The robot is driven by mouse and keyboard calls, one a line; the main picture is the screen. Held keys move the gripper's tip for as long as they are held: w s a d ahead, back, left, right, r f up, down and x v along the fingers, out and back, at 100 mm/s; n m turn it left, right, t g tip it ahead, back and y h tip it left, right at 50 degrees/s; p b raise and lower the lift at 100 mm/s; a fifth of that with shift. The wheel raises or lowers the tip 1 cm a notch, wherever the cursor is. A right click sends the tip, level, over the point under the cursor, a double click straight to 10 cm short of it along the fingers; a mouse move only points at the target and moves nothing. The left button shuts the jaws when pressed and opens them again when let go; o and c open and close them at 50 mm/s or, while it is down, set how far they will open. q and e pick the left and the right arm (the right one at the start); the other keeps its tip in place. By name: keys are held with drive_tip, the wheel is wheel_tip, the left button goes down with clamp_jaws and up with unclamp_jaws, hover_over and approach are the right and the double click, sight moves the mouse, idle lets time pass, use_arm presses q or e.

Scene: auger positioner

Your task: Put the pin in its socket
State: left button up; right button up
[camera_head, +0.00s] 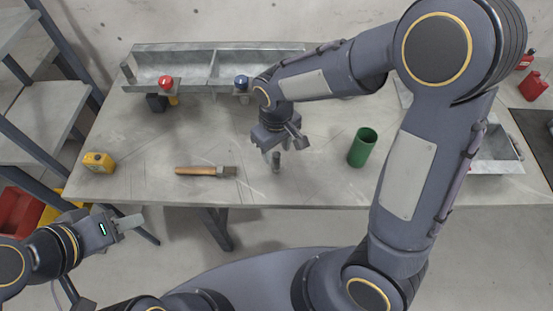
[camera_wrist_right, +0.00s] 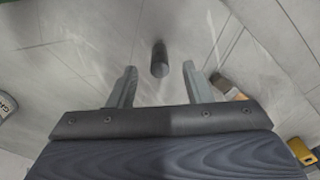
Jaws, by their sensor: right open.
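The pin (camera_head: 276,162) looks like a small dark grey cylinder standing on the table under my right gripper (camera_head: 278,150). In the right wrist view the pin (camera_wrist_right: 160,58) shows between the two open fingers of the right gripper (camera_wrist_right: 160,75), with a gap on each side. The fingers do not appear to touch it. I cannot make out the socket for certain. My left gripper (camera_head: 128,222) is off the table's front left corner, away from the pin; its finger state is unclear.
A green cylinder (camera_head: 362,147) stands right of the pin. A wooden-handled tool (camera_head: 205,171) and a yellow box (camera_head: 98,162) are left.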

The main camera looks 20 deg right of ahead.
sight(276, 155)
drive_tip(key=shift+f, duration=1.45)
clamp_jaws()
drive_tip(key=shift+r, duration=0.1)
